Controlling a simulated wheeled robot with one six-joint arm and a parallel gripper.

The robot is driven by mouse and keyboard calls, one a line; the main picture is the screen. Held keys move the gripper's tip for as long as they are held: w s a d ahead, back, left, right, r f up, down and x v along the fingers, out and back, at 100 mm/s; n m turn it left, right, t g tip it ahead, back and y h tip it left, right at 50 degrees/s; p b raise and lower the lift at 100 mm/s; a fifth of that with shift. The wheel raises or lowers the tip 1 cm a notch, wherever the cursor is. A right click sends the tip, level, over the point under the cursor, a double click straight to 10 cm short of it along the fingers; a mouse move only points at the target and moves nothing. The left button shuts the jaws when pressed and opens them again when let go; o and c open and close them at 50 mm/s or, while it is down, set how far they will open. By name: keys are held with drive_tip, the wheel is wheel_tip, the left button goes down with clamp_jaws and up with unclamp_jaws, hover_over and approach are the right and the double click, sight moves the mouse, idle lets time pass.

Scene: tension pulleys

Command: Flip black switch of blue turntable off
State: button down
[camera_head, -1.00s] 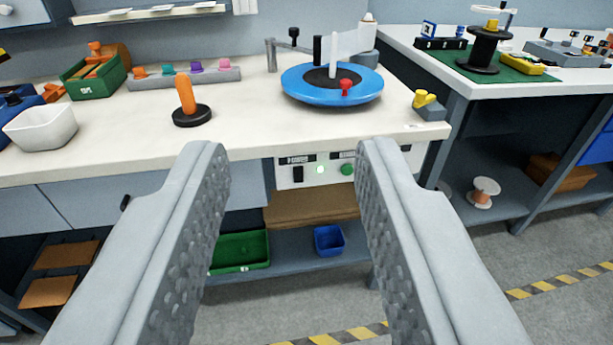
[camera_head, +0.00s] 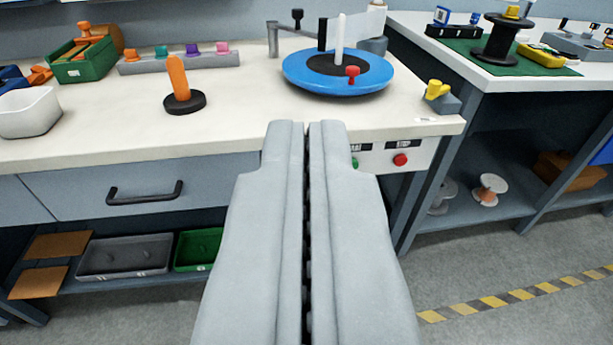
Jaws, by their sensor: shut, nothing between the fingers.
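The blue turntable (camera_head: 300,79) sits on the white workbench, with a black centre, a white post and a red knob on it. Its control panel (camera_head: 377,160) is on the bench front below it. A green button (camera_head: 355,160), partly covered, and a red button (camera_head: 400,160) show on the panel. The panel's left part, with the black switch, is hidden behind my gripper. My gripper (camera_head: 306,126) is shut and empty, pointing forward in front of the bench edge.
An orange peg (camera_head: 178,77) on a black base stands on the bench (camera_head: 110,150). A yellow-knobbed block (camera_head: 441,96) sits near its right corner. A drawer handle (camera_head: 145,194) sticks out at the left. Floor is open at the lower right.

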drive_tip(key=w+d+f, duration=0.1)
drive_tip(key=w+f, duration=0.7)
drive_tip(key=w, duration=0.2)
drive_tip(key=w+f+y, duration=0.1)
drive_tip(key=w+f, duration=0.3)
drive_tip(key=f, duration=0.4)
drive_tip(key=w+f+n+y, duration=0.1)
drive_tip(key=w+f, duration=0.3)
drive_tip(key=f, duration=0.5)
drive_tip(key=w+f+g+y, duration=0.1)
drive_tip(key=w+f, duration=0.4)
drive_tip(key=f, duration=0.3)
drive_tip(key=shift+d+f+n, duration=0.3)
drive_tip(key=shift+d+f, duration=0.1)
drive_tip(key=shift+d, duration=0.05)
drive_tip(key=shift+w, duration=0.15)
drive_tip(key=w+a+f, duration=0.2)
drive_tip(key=w, duration=1.1)
drive_tip(key=shift+w, duration=0.3)
